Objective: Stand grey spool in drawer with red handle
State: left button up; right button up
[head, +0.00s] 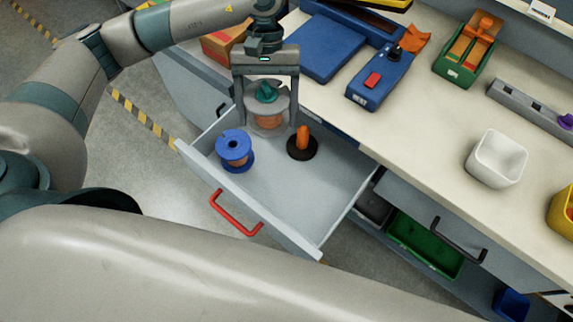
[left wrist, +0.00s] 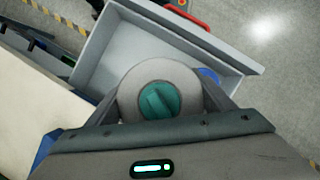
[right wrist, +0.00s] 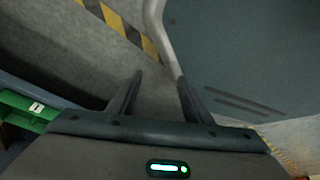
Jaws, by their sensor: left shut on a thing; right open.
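The grey spool (head: 280,95) has pale flanges, an orange winding and a teal knob on top. My left gripper (head: 270,122) is shut on it from above, and it is upright. In the left wrist view the spool's round top (left wrist: 130,88) sits between the fingers. The drawer (head: 275,195) is pulled open, with a red handle (head: 236,214) on its front. The spool is at the drawer's back part; whether it touches the floor I cannot tell. My right gripper (right wrist: 158,78) is open and empty, away from the drawer.
In the drawer, a blue spool (head: 234,150) stands to the left and a dark base with an orange peg (head: 302,142) to the right. The drawer's front is clear. The worktop holds a blue box (head: 381,78) and a white bin (head: 497,160).

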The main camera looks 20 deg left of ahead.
aim_at(282, 131)
pick_arm(q)
jog(key=d+f+n+t+h, duration=0.1)
jog(key=f+n, duration=0.1)
jog(key=n, duration=0.1)
jog(key=d+f+n+t+h+p, duration=0.1)
jog(key=d+f+n, duration=0.1)
jog(key=f+n, duration=0.1)
jog(key=d+f+n+t+h, duration=0.1)
jog(key=f+n, duration=0.1)
jog(key=n, duration=0.2)
jog(key=shift+s+d+f+n+p, duration=0.2)
jog(key=shift+s+n+p, duration=0.1)
jog(key=shift+s+p, duration=0.1)
notch_tip(282, 131, down, 4)
jog(key=n+t, duration=0.1)
jog(key=n, duration=0.2)
jog(key=n+t+p, duration=0.1)
jog(key=n, duration=0.2)
jog(key=n+t, duration=0.1)
jog(key=n, duration=0.1)
jog(key=shift+s+r+n, duration=0.15)
jog(key=shift+r+n, duration=0.1)
jog(key=shift+n, duration=0.15)
pick_arm(e)
jog(key=s+d+g, duration=0.2)
jog(key=s+d, duration=0.2)
jog(key=s, duration=0.6)
jog(key=shift+s+r+g+h, duration=0.15)
jog(key=shift+s+g+h, duration=0.2)
jog(key=shift+g+h, duration=0.05)
